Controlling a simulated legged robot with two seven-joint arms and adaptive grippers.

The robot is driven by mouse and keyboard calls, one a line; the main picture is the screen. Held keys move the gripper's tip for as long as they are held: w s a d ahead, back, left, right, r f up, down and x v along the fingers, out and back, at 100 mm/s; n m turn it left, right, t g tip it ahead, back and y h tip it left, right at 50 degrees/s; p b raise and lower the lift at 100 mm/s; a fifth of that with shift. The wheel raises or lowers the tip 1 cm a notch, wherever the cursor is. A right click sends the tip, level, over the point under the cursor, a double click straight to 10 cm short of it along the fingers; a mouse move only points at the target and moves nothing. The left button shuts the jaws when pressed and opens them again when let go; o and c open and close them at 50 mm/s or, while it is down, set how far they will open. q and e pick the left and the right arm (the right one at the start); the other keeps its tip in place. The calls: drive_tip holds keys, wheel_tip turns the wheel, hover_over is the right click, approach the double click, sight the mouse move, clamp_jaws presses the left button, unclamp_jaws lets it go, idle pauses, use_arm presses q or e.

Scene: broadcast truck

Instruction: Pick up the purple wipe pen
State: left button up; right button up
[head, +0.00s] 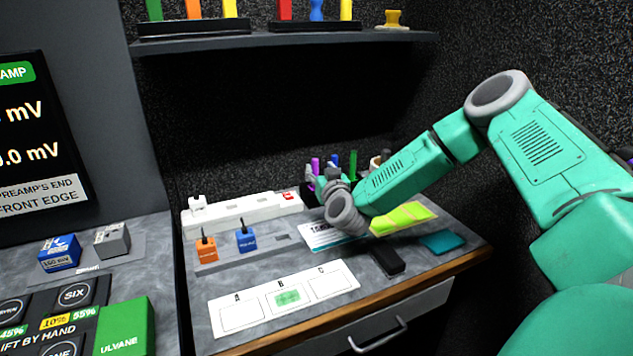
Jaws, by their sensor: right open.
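A purple pen (315,164) stands upright among several other pens at the back of the grey bench (445,222). Its lower part is hidden behind or beside my gripper. My right gripper (326,184) is at the pens, just in front of the purple one, and is open. Its fingers are small and dark here, and I cannot tell whether they touch the pen. A green pen (353,163) stands to the right. My left gripper is not in view.
A white power strip (240,214) lies along the back left. Orange (206,250) and blue (246,240) blocks stand before it. A white card marked A, B, C (242,317), a black case (387,262) and a teal pad (441,243) lie in front. A shelf (280,41) hangs above.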

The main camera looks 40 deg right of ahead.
sight(316, 166)
drive_tip(key=w, duration=0.2)
drive_tip(key=shift+w+d+f, duration=0.1)
drive_tip(key=shift+w+d, duration=0.2)
drive_tip(key=shift+w+b, duration=0.3)
drive_tip(key=shift+w, duration=0.05)
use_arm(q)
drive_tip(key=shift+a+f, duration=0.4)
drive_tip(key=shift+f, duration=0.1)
use_arm(e)
drive_tip(key=shift+r, duration=0.2)
drive_tip(key=shift+d+f, duration=0.15)
drive_tip(key=shift+d, duration=0.15)
clamp_jaws()
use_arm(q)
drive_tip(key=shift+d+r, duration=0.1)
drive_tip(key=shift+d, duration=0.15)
use_arm(e)
drive_tip(key=shift+a, duration=0.15)
drive_tip(key=shift+r, duration=0.7)
use_arm(q)
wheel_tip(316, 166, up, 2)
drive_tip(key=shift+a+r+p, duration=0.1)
drive_tip(key=shift+p, duration=1.1)
use_arm(e)
wheel_tip(316, 166, up, 9)
drive_tip(key=shift+f, duration=0.15)
